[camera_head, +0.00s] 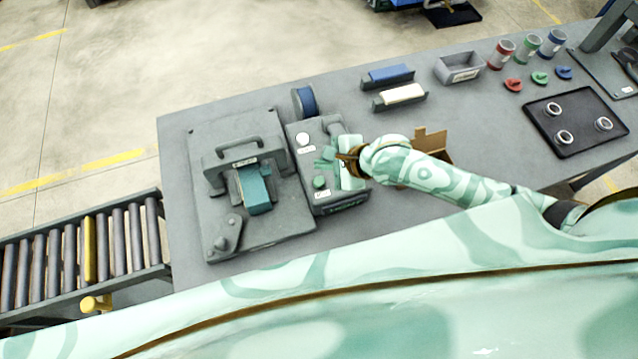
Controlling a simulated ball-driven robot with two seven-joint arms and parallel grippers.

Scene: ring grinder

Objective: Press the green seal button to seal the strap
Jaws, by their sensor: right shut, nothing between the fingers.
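The strapping unit (296,163) is a grey box on the table, left of the middle. A green button (320,183) sits on its top face near the front, with a white round button (302,139) further back. My right gripper (329,157) reaches in from the right over the unit. Its fingers are shut and empty, just behind the green button in the picture. I cannot tell its height above the panel. The gripper and wrist hide part of the unit's top. My left gripper is out of view.
A grey press-like fixture (215,226) with a handle and a teal block (254,190) stands left of the unit. A blue reel (304,101) is behind it. A brown cardboard box (432,142) lies behind my right forearm. A roller conveyor (75,258) runs at the left.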

